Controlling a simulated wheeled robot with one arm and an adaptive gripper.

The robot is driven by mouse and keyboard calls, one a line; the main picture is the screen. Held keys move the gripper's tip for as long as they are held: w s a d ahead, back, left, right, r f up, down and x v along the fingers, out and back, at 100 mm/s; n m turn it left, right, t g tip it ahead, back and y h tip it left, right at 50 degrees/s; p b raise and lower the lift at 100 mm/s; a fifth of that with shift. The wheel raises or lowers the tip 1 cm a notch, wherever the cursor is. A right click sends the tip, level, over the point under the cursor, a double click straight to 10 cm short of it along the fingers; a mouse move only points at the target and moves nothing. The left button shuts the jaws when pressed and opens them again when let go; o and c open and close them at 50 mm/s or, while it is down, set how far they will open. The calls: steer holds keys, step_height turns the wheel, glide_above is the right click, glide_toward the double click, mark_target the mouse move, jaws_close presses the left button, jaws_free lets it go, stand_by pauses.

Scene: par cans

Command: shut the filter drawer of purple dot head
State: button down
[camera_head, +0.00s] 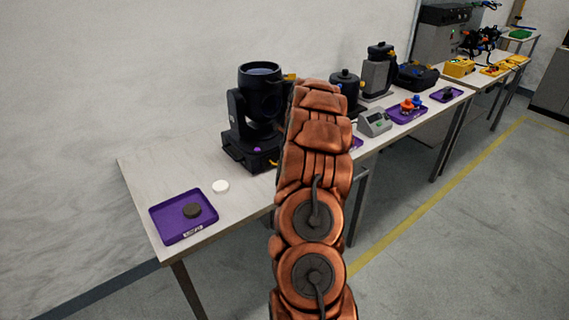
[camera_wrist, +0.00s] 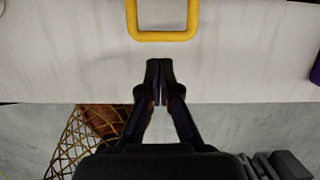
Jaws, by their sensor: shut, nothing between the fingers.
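The purple dot head (camera_head: 262,88), a black stage light on a yoke, stands on the near table. Its purple dot (camera_head: 257,149) is on the base. A yellow piece (camera_head: 290,76) shows at the head's upper right, partly behind my arm; how far the drawer stands out is hidden. In the wrist view a yellow U-shaped handle (camera_wrist: 163,37) lies just beyond my gripper (camera_wrist: 158,68). My gripper is shut and empty, its tips pointing at the handle with a small gap in the picture. In the head view my arm hides the gripper.
A purple tray (camera_head: 164,225) with a dark disc (camera_head: 192,211) and a white disc (camera_head: 220,186) sit at the table's left. Other black lights (camera_head: 346,90), a grey box (camera_head: 374,122) and another purple tray (camera_head: 394,118) stand farther right. The floor (camera_head: 430,230) in front is clear.

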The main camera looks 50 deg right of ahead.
steer(key=shift+s+d+r, duration=0.15)
steer(key=shift+s, duration=1.05)
steer(key=b+v, duration=0.2)
steer(key=v, duration=0.7)
steer(key=shift+r, duration=0.2)
